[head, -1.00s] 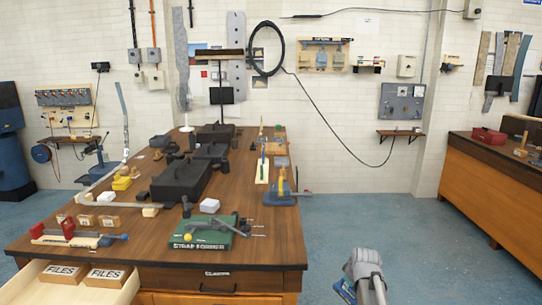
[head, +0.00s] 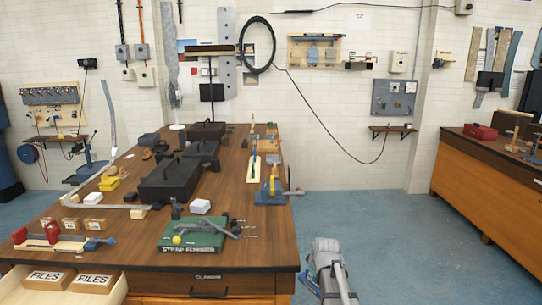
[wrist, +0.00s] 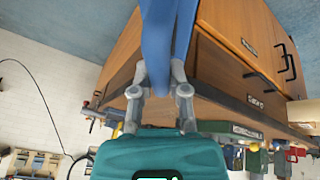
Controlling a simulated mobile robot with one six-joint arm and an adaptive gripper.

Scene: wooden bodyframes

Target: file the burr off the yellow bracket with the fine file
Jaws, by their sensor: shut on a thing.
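My gripper (wrist: 158,80) is shut on a long blue thing (wrist: 168,30), which runs between its fingers and out of the top of the wrist view. I cannot tell from its look whether it is the fine file. In the head view the blue thing (head: 309,284) shows beside my arm's end, low in front of the bench's right corner. A small yellow piece (head: 272,186), perhaps the bracket, stands at a blue vise (head: 272,198) on the bench's right edge. The gripper is well apart from it. No burr can be made out.
The wooden bench (head: 215,259) carries black cases (head: 170,182), a green strap former (head: 190,243) and more yellow pieces (head: 108,184). An open drawer (head: 112,297) with boxes marked FILES juts out at front left. Blue floor (head: 370,230) is clear to the right, up to another bench (head: 470,180).

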